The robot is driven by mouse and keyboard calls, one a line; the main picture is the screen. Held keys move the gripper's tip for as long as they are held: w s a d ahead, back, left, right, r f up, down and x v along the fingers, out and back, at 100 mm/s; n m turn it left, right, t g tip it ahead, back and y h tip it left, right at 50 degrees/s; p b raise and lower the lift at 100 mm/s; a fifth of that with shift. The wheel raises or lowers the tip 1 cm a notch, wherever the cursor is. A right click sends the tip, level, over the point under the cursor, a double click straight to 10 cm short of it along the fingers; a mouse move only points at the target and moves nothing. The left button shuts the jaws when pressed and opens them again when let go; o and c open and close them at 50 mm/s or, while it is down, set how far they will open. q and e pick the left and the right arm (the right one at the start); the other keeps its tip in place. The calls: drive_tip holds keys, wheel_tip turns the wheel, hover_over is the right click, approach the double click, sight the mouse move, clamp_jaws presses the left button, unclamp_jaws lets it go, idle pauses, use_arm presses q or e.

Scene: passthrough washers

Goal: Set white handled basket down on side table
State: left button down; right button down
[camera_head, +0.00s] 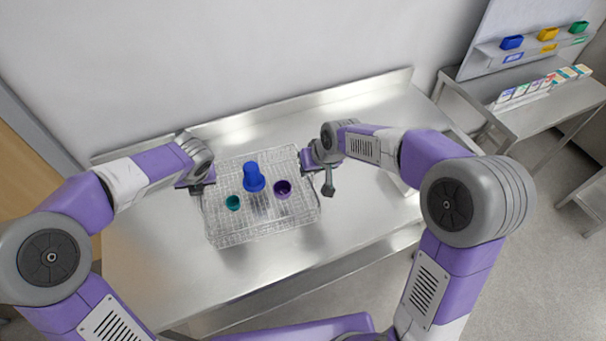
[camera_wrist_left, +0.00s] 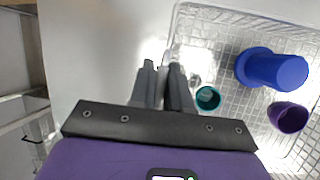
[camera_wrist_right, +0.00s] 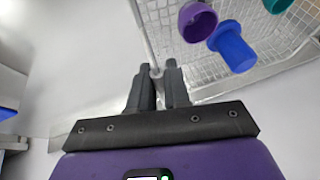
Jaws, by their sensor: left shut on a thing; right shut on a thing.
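The white handled basket (camera_head: 262,230) is a wire basket over the steel side table (camera_head: 140,262). I cannot tell whether its base touches the tabletop. It holds a blue bottle-like piece (camera_head: 254,178), a teal cup (camera_head: 233,202) and a purple cup (camera_head: 282,188). My left gripper (camera_head: 197,188) is shut on the basket's left side; its fingers (camera_wrist_left: 163,70) meet at the rim in the left wrist view. My right gripper (camera_head: 306,164) is shut on the basket's right side, and its fingers (camera_wrist_right: 157,72) close on a thin bar in the right wrist view.
The table has a raised back edge (camera_head: 260,115) against the wall. Bare tabletop lies left, front and right of the basket. A second steel table (camera_head: 490,110) at the right holds several small boxes (camera_head: 540,88), with coloured bins (camera_head: 512,43) on a shelf above.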

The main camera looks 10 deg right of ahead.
sight(208, 205)
use_arm(q)
drive_tip(key=shift+f, duration=0.15)
use_arm(e)
drive_tip(key=shift+f, duration=0.1)
